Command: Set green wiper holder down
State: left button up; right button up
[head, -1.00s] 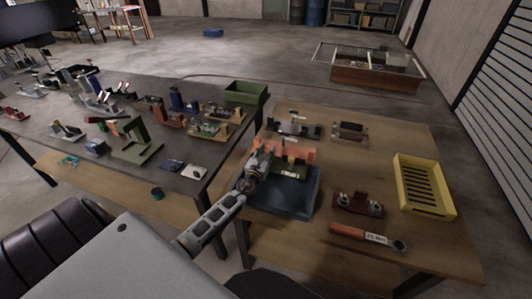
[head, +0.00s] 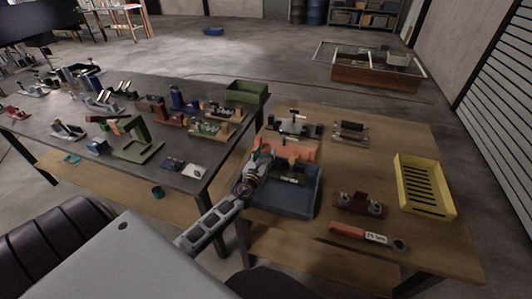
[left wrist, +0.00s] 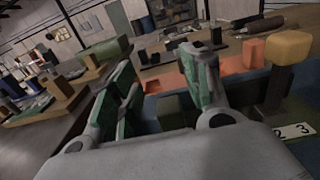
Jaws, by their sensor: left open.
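The green wiper holder (head: 292,177) is low in the blue tray (head: 305,203) on the right-hand wooden table. It has a tan-topped post and a white label. In the left wrist view, its yellow-tan top (left wrist: 291,46) and label (left wrist: 296,131) are at the right, and a dark green block (left wrist: 176,111) shows between the fingers. My left gripper (head: 265,158) is at the tray's left back side, beside the post. Its fingers (left wrist: 160,85) are apart; I see no clear contact with the holder. The holder's underside is hidden. My right gripper is not in view.
Orange pieces (head: 292,149) stand at the tray's back. A dark red fixture (head: 358,204), an orange-handled wrench (head: 365,237) and a yellow crate (head: 425,186) lie to the right. A grey table (head: 180,157) with several fixtures and a green bin (head: 246,92) is left.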

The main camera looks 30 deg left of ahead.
pick_arm(q)
jog(key=shift+v, duration=1.9)
jog(key=b+v, duration=0.1)
jog(key=v, duration=0.4)
jog(key=shift+s+d, duration=0.1)
jog(key=shift+s, duration=0.15)
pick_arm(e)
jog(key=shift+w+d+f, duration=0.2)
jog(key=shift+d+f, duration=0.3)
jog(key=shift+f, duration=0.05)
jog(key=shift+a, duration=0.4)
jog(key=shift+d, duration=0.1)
